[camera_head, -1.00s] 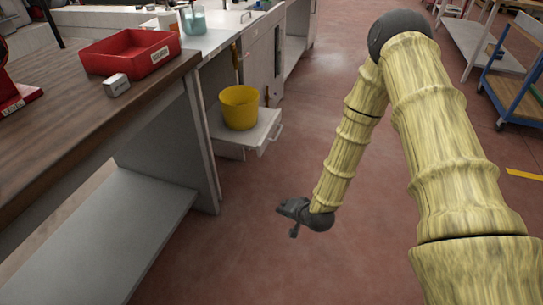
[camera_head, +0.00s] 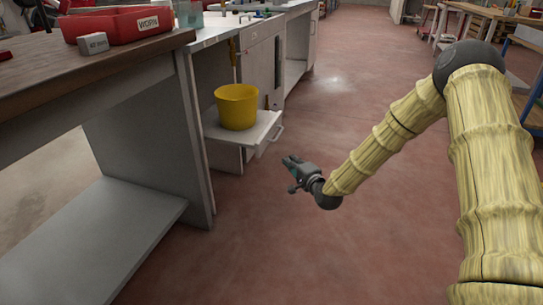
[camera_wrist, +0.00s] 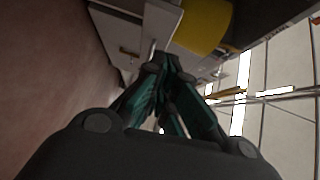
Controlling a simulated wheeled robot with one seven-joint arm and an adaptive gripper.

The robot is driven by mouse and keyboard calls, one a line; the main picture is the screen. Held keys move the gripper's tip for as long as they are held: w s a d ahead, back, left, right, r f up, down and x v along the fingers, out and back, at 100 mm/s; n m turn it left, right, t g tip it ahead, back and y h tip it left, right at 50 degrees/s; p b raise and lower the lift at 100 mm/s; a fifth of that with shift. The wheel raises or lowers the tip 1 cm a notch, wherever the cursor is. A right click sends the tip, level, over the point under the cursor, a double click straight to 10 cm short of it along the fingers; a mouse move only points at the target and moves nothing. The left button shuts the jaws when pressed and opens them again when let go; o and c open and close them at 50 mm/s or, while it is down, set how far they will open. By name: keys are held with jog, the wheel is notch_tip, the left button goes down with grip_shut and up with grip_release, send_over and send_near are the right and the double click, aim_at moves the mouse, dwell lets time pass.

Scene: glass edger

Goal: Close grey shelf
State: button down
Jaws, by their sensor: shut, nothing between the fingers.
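The grey shelf (camera_head: 238,133) is pulled out from the cabinet below the counter, with a handle (camera_head: 275,133) at its front right. A yellow bucket (camera_head: 237,106) stands upright on it. My gripper (camera_head: 287,160) is shut and empty, in front of the shelf and to its right, with a visible gap to the handle in the head view. In the wrist view my gripper (camera_wrist: 166,62) points toward the shelf (camera_wrist: 137,28) and the yellow bucket (camera_wrist: 203,25). The handle there is partly hidden behind the fingertips.
A wooden workbench (camera_head: 110,60) with a low grey board (camera_head: 95,240) stands at left, its side panel near the pulled-out shelf. A red bin (camera_head: 120,24) and a small grey block (camera_head: 92,43) sit on top. The red floor (camera_head: 330,110) is clear.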

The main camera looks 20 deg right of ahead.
jog(key=w+d+b, duration=0.1)
jog(key=b, duration=0.7)
send_near(265, 136)
jog(key=w+f, duration=0.1)
jog(key=w, duration=0.2)
jog(key=shift+w+a+m+t+b, duration=0.3)
jog(key=shift+w+a+t+b, duration=0.15)
jog(key=shift+w, duration=0.3)
